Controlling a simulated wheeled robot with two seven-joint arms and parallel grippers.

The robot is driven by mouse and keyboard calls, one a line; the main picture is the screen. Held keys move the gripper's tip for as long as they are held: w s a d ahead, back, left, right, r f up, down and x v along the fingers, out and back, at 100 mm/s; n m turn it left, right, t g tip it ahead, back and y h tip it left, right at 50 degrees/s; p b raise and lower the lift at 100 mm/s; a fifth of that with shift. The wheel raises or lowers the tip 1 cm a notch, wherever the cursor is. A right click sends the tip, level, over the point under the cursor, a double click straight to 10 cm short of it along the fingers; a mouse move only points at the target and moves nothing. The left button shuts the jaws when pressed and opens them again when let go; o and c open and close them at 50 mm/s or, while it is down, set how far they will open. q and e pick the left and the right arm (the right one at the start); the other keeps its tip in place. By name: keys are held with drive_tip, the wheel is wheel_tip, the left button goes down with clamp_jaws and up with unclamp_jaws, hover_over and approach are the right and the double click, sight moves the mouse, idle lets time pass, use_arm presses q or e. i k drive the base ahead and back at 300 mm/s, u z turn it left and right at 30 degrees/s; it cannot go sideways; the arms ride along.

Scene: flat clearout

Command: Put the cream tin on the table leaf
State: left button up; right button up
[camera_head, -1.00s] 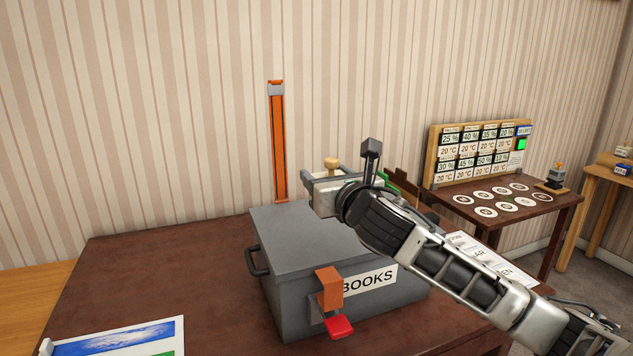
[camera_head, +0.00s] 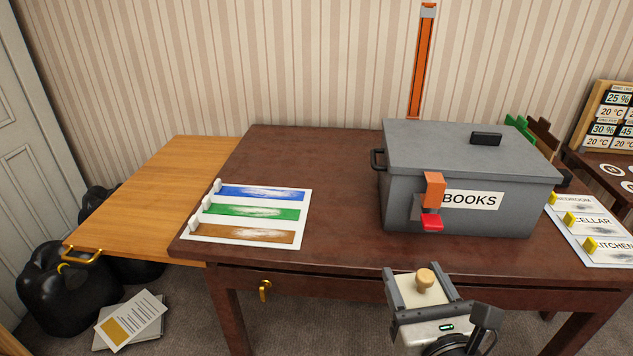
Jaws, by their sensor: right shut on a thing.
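The cream tin (camera_head: 420,295), with a round wooden knob on top, is between the fingers of my right gripper (camera_head: 425,287). That gripper is shut on it, at the lower right of centre, in front of the dark table's front edge. Its lower part is hidden by the gripper body. The table leaf (camera_head: 150,195) is the lighter wooden panel at the left, raised beside the dark table, with a brass handle (camera_head: 83,256) at its near left corner. Its top is bare. The tin is well to the right of the leaf. My left gripper is not in view.
A grey BOOKS box (camera_head: 405,205) with an orange and red latch stands on the dark table (camera_head: 335,185). A card with blue, green and brown strips (camera_head: 305,215) lies near the leaf. Black bags (camera_head: 60,295) and papers (camera_head: 130,320) lie on the floor at left.

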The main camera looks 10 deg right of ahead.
sight(156, 199)
drive_tip(key=k, duration=1.25)
drive_tip(key=u, duration=1)
drive_tip(key=i, duration=0.8)
drive_tip(key=u, duration=1.25)
drive_tip(key=i, duration=1.85)
drive_tip(key=z, duration=1.25)
drive_tip(key=i, duration=0.9)
drive_tip(key=z, duration=1)
drive_tip(key=i, duration=0.5)
